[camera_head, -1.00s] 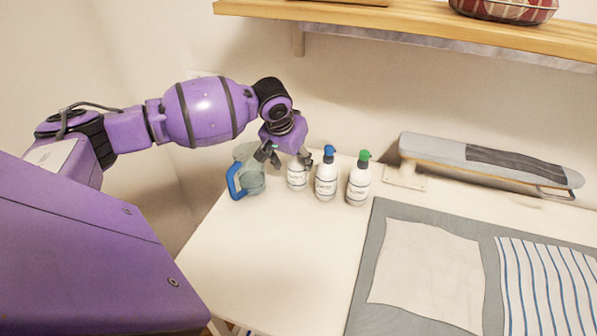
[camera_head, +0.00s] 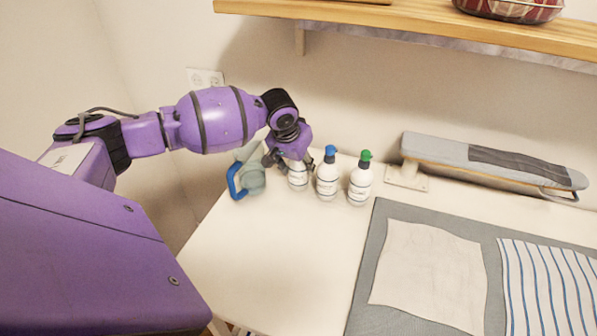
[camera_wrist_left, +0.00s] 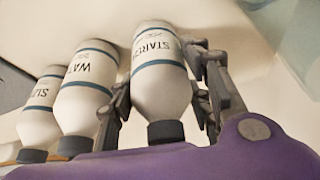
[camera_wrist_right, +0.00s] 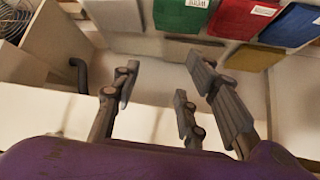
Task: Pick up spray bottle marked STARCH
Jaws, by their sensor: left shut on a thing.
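The white spray bottle marked STARCH (camera_wrist_left: 158,75) stands between the fingers of my left gripper (camera_wrist_left: 160,92) in the left wrist view, where it appears upside down. In the head view that bottle (camera_head: 298,180) is the leftmost of three white bottles on the table, and my left gripper (camera_head: 286,163) is on its upper part. The left gripper is shut on it. Its spray head is hidden. My right gripper (camera_wrist_right: 160,80) is open and empty in the right wrist view.
A blue-topped bottle (camera_head: 327,180) and a green-topped bottle (camera_head: 360,183) stand close on the right. A clear jug with a blue handle (camera_head: 235,184) is close on the left. A wooden shelf (camera_head: 420,24) hangs above. The table front (camera_head: 270,270) is clear.

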